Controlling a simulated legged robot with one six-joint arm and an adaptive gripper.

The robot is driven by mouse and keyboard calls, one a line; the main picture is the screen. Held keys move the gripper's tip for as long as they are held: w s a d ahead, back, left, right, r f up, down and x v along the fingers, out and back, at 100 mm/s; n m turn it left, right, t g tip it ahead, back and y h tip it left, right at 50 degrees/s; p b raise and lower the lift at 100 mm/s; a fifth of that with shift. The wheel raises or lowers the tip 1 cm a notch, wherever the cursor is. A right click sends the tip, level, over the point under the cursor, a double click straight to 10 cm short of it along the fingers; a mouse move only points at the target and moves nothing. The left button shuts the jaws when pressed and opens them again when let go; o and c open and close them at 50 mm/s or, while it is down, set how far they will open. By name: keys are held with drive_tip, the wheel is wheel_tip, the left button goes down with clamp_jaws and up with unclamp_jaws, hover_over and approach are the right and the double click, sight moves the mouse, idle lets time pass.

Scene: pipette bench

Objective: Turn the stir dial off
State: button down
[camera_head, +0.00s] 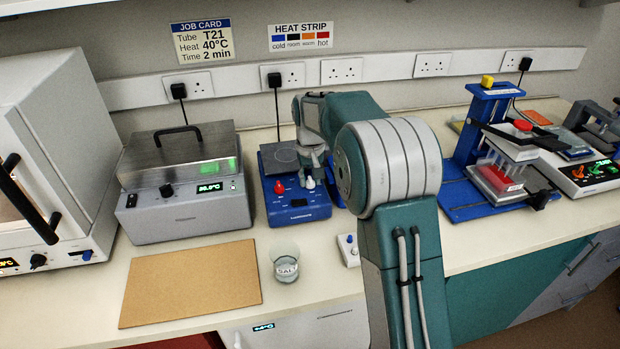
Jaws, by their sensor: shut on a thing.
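The blue hotplate stirrer (297,214) stands on the bench left of my arm. Its front panel carries a red dial (279,188) on the left and a white dial (310,183) on the right. No label tells me which one is the stir dial. My gripper (311,174) points down over the right side of the stirrer. It is shut on the white dial, whose lower part shows beneath it. The fingers are small and partly hidden by my arm. The dark top plate (278,157) shows left of the gripper.
A lidded grey bath (186,215) stands left of the stirrer. A small white switch box (349,251) sits by my arm. A blue press stand (462,199) is at right.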

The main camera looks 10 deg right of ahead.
sight(309, 178)
drive_tip(key=shift+s+f, duration=0.15)
drive_tip(key=shift+f, duration=0.05)
drive_tip(key=shift+c, duration=2.1)
unclamp_jaws()
drive_tip(key=shift+a+r, duration=0.1)
wheel_tip(309, 178, up, 12)
